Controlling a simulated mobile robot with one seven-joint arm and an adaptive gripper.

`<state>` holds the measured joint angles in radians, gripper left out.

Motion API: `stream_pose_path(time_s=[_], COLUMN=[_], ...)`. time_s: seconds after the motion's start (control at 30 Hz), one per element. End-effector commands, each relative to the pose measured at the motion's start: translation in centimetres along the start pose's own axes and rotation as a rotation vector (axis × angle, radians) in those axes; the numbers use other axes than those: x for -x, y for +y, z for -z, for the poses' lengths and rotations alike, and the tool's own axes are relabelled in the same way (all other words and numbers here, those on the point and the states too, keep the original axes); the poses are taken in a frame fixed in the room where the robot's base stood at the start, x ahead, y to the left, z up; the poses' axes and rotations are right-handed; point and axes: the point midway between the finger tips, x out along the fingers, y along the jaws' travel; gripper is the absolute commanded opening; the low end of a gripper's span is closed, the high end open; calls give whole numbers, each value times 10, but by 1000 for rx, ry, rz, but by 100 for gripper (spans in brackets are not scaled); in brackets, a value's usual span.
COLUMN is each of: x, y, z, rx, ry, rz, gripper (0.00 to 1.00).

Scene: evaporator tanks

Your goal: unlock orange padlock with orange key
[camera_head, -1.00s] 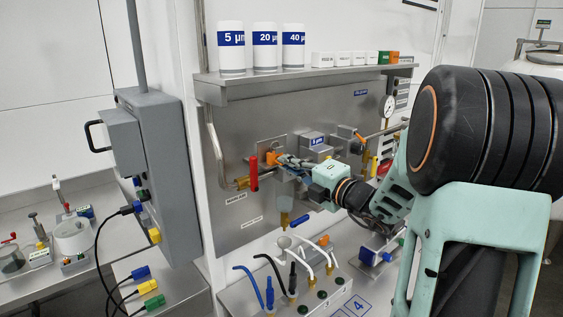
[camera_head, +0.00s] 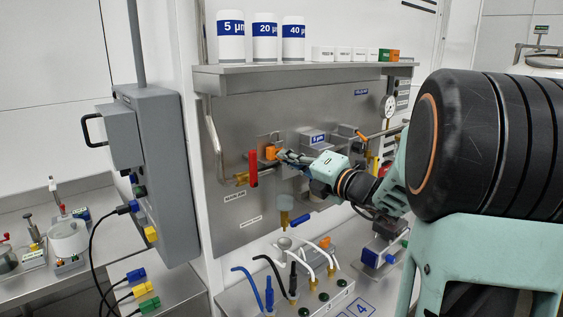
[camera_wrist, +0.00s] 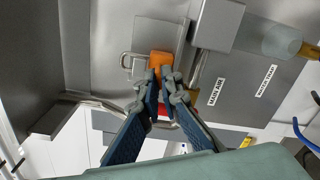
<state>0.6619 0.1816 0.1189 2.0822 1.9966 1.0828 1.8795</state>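The orange padlock (camera_head: 271,153) hangs on the steel panel, just right of a red handle (camera_head: 253,170). In the wrist view its orange body (camera_wrist: 161,59) lies straight ahead of the fingertips, with a grey shackle (camera_wrist: 127,61) to its left. My gripper (camera_head: 283,155) is at the padlock's right side in the head view. In the wrist view my gripper's fingertips (camera_wrist: 161,79) are close together, with a narrow gap, at the edge of the orange body. I cannot make out a separate orange key; anything between the tips blends with the padlock.
A grey box (camera_wrist: 217,24) on the panel is close to the right of the fingers in the wrist view. A bent steel pipe (camera_head: 214,140) runs left of the red handle. A shelf (camera_head: 300,72) with white canisters juts out above.

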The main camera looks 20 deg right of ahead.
Motion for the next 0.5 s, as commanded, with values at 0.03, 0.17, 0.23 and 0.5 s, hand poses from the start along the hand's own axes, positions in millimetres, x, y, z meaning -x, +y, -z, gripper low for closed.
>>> stream_pose_path(time_s=[0.03, 0.17, 0.23, 0.5], x=[0, 0, 0, 0], y=[-3, -4, -4, -2], z=[2, 2, 2, 0], rx=[41, 153, 211, 353], ry=[-1, -1, -2, -1], rz=[-3, -1, -2, 0], gripper=[0, 0, 0, 0])
